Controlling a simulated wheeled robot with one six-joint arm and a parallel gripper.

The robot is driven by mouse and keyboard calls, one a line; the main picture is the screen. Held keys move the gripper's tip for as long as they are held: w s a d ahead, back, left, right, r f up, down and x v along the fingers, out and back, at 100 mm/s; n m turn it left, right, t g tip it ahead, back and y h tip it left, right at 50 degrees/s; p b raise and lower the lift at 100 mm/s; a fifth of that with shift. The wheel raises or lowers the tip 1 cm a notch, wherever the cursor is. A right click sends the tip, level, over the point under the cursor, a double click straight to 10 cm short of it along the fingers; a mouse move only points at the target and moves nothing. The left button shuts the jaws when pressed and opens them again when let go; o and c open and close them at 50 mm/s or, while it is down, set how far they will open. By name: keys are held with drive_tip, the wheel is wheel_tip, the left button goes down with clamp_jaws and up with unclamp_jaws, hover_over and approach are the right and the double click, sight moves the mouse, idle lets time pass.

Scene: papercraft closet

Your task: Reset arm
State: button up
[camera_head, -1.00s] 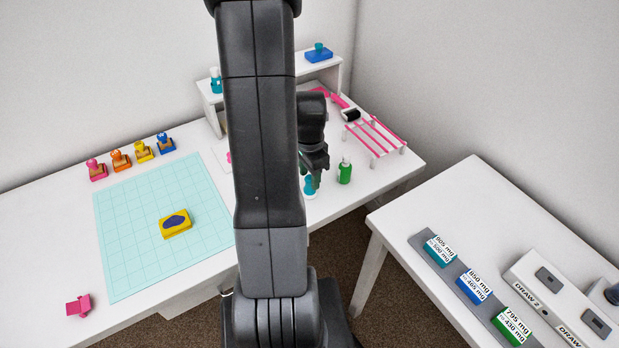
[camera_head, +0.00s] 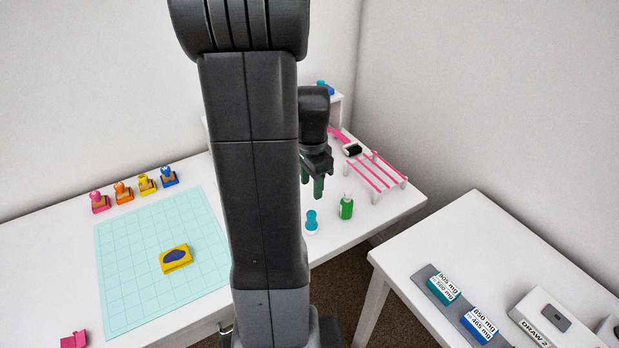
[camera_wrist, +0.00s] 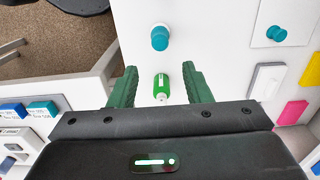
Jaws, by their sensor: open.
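My gripper (camera_head: 312,184) is raised above the white craft table (camera_head: 345,236), with its green fingers pointing down. In the wrist view my gripper (camera_wrist: 160,88) is open, its two green fingers apart. A green bottle (camera_head: 346,207) stands on the table to the right of the fingers in the head view. In the wrist view the green bottle (camera_wrist: 161,86) appears between the fingers but lower down, not held. A teal bottle-like item with a white base (camera_head: 311,222) stands nearby; its teal top (camera_wrist: 160,38) shows ahead of the fingers. My arm hides part of the table.
A pink rack (camera_head: 376,176) stands at the table's right back. A cutting mat (camera_head: 140,285) holds a yellow block (camera_head: 175,259); several stamps (camera_head: 145,184) stand behind it. A second white table (camera_head: 430,245) with labelled boxes (camera_head: 443,288) is at the right, across a floor gap.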

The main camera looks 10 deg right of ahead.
sight(311, 213)
wheel_tip(311, 213, down, 13)
drive_tip(key=shift+r+b, duration=0.2)
drive_tip(key=shift+b, duration=0.15)
drive_tip(key=shift+r, duration=0.9)
drive_tip(key=shift+f, duration=0.1)
